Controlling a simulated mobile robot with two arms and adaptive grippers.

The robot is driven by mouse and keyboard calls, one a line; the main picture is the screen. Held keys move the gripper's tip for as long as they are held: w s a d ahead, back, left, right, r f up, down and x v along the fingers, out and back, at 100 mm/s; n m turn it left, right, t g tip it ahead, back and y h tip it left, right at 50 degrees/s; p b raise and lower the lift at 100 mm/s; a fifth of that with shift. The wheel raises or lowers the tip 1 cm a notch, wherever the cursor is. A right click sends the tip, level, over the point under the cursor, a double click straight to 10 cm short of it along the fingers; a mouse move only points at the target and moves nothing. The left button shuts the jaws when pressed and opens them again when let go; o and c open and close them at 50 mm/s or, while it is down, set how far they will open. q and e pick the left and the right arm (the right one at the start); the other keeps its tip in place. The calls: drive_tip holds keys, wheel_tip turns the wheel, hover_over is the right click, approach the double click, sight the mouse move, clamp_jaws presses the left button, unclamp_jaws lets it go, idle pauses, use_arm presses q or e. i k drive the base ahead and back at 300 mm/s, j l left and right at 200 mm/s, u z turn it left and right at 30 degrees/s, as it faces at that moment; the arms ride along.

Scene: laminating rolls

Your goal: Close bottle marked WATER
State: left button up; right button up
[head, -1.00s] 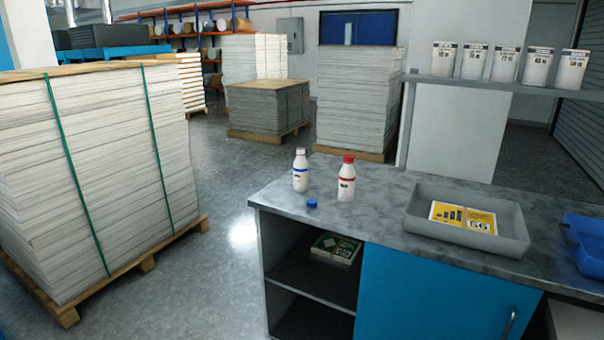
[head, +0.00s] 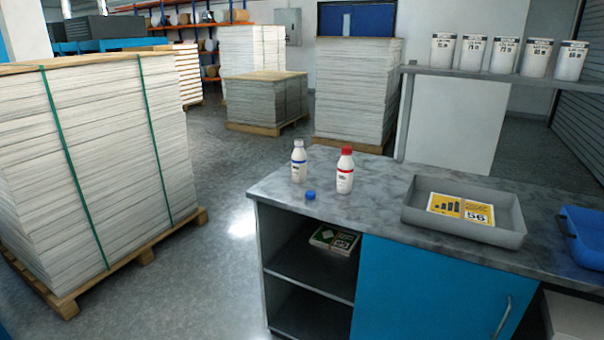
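Two white bottles stand upright on the grey countertop (head: 375,200) near its back left corner. The left bottle (head: 299,163) has a blue band and a whitish-grey top. The right bottle (head: 345,175) has a red band and a red cap. Their label text is too small to read, so I cannot tell which is marked WATER. A loose blue cap (head: 310,195) lies on the counter in front of the left bottle, apart from it. Neither of my grippers is in view.
A grey tray (head: 512,238) with a yellow printed card stands on the counter's right part, beside a blue tray (head: 585,232). Several white tubs line a shelf (head: 500,77) above. Open floor lies left, before a strapped paper stack (head: 100,165).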

sight(298, 157)
drive_tip(key=i+j+z, duration=0.1)
drive_tip(key=i, duration=0.4)
drive_tip(key=i+j, duration=0.35)
drive_tip(key=i, duration=0.15)
drive_tip(key=i+j+z, duration=0.15)
drive_tip(key=i, duration=0.35)
